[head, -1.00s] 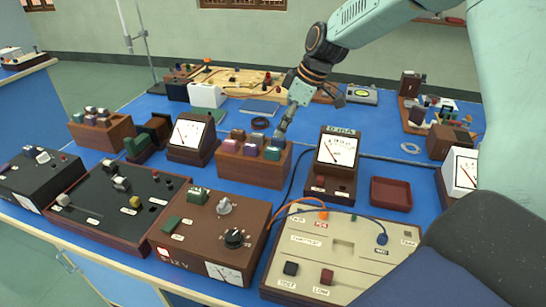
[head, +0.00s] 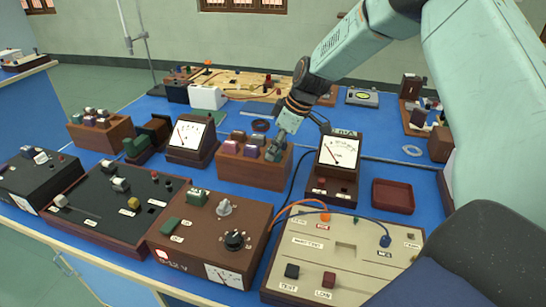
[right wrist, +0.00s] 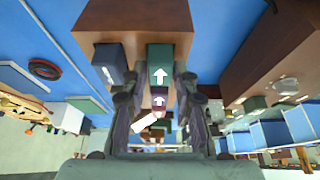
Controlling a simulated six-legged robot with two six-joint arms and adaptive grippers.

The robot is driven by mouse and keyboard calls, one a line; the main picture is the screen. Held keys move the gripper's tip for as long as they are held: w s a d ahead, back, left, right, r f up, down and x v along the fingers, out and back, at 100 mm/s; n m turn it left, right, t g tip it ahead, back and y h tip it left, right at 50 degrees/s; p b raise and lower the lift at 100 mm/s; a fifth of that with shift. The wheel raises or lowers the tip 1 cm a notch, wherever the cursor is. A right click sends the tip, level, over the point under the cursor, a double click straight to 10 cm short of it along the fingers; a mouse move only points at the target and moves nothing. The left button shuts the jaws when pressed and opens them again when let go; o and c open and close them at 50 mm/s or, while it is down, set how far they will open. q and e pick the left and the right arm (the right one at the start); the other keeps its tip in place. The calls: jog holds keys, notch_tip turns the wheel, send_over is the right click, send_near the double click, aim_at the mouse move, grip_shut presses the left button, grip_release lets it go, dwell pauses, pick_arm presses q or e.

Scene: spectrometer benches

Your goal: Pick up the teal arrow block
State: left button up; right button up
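The teal arrow block (right wrist: 160,66), with a white arrow on its face, sits at the edge of a brown wooden rack (right wrist: 135,18) in the right wrist view. My right gripper (right wrist: 163,78) is open, its fingers on either side of that block, with small gaps seeming to show. In the head view, my right gripper (head: 275,152) is down at the right end of the wooden rack (head: 252,174) and mostly hides the block. My left gripper is in neither view.
A dark blue block (right wrist: 108,63) and a mauve arrow block (right wrist: 158,102) are close to the fingers. Mauve blocks (head: 248,152) share the rack. A meter (head: 337,160) stands just right of it. An empty red tray (head: 392,195) lies further right.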

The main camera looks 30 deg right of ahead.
jog(key=shift+s, duration=0.1)
jog(key=shift+c, duration=1.4)
grip_shut()
jog(key=shift+r, duration=0.1)
notch_tip(320, 180, up, 13)
jog(key=p, duration=0.5)
